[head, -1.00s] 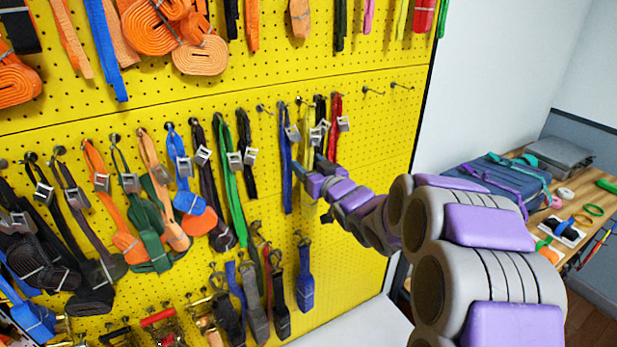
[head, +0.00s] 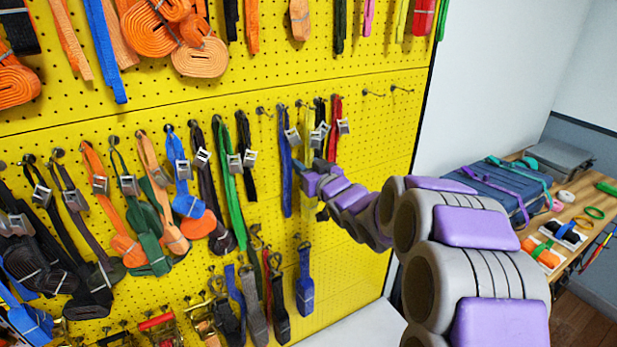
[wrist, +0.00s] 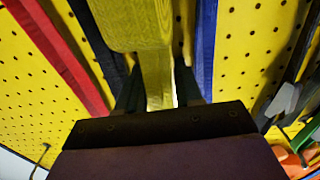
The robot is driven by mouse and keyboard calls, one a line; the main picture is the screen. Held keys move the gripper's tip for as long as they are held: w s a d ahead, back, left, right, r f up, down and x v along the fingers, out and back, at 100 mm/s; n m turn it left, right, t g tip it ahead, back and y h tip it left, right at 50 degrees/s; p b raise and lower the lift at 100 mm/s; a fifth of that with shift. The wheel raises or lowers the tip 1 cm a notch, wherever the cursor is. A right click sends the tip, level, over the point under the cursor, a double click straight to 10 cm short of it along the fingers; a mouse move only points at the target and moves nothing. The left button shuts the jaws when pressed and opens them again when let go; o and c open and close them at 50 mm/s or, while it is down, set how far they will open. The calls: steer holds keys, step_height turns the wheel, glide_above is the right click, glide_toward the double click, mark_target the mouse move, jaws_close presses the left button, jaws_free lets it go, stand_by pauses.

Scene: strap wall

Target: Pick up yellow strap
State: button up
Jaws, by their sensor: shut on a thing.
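The yellow strap (wrist: 155,25) fills the upper middle of the wrist view. It hangs down between the two dark fingers of my gripper (wrist: 158,90), which are shut on it. In the head view my gripper (head: 312,178) is at the pegboard, low on the strap group between the blue strap and the red strap. The yellow strap is hard to pick out there against the yellow board, and my arm partly hides its lower end.
A blue strap (wrist: 205,55) hangs close on one side in the wrist view. A black strap (wrist: 88,35) and a red strap (wrist: 62,60) hang on the other. Empty hooks (head: 400,89) are at the right of the yellow pegboard (head: 375,130). A cluttered workbench (head: 575,210) stands at the right.

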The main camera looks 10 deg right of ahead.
mark_target(307, 153)
steer(key=shift+r, duration=0.15)
steer(key=shift+c, duration=0.2)
steer(key=shift+r+p, duration=0.85)
steer(key=shift+r, duration=0.75)
steer(key=shift+s+d+r, duration=0.15)
steer(key=shift+s, duration=0.15)
steer(key=v, duration=1.7)
steer(key=shift+s+b, duration=0.15)
steer(key=shift+b, duration=0.3)
